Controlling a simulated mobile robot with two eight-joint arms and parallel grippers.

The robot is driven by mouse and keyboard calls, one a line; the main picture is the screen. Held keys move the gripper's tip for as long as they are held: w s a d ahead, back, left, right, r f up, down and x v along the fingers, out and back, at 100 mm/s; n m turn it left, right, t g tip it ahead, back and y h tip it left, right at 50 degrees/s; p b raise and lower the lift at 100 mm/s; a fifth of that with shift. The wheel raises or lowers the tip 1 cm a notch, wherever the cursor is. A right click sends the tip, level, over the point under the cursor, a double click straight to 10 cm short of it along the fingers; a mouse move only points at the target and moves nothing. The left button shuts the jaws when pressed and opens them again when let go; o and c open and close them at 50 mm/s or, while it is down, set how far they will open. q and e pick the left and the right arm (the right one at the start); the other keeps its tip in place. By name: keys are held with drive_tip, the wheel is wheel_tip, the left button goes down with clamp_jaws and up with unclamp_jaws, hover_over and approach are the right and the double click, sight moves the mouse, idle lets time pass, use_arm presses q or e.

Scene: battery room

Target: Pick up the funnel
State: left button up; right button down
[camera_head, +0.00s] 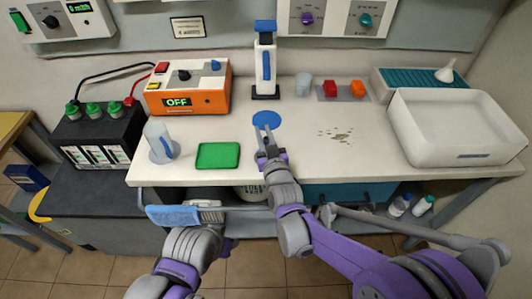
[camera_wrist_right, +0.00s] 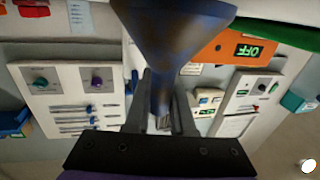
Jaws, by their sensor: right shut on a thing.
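The blue funnel (camera_head: 267,119) is held up over the worktable, its wide mouth upward in the head view. My right gripper (camera_head: 263,144) is shut on its narrow lower part. In the right wrist view the dark blue cone (camera_wrist_right: 170,30) fills the top middle, and its stem (camera_wrist_right: 160,95) lies between the two fingers of my right gripper (camera_wrist_right: 160,110). A smaller white funnel (camera_head: 446,73) stands on the teal mat at the far right.
A brown spill (camera_head: 341,137) marks the right.

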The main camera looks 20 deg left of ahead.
idle(0.3)
wheel_tip(320, 180, up, 10)
drive_tip(key=p, duration=0.1)
idle(0.3)
idle(1.0)
